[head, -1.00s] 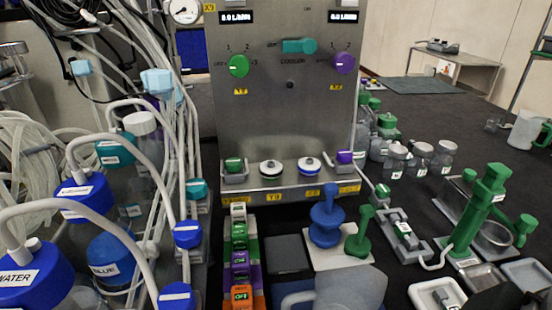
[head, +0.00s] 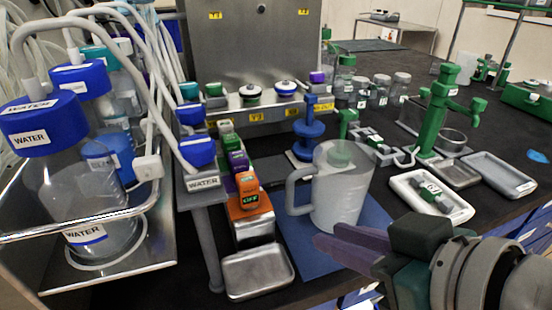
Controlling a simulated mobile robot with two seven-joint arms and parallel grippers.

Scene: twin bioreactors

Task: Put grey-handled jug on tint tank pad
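The grey-handled jug (head: 343,195) is a translucent jug standing upright on a blue mat (head: 300,255), its handle at its left. My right gripper (head: 328,232) reaches in from the lower right with purple fingers in front of the jug's lower part. Its two fingertips look apart, with nothing held between them. Whether a finger touches the jug is unclear. A dark square pad (head: 268,172) lies between the coloured modules and the blue pump; I see no label naming it as the tint tank pad. My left gripper is out of view.
Coloured modules (head: 242,180) stand left of the jug, with a metal tray (head: 258,272) in front. A blue pump (head: 308,130) and green lever (head: 345,122) stand behind. Water bottles (head: 75,190) with hoses crowd the left. A green stand (head: 437,105) and white trays (head: 430,195) lie right.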

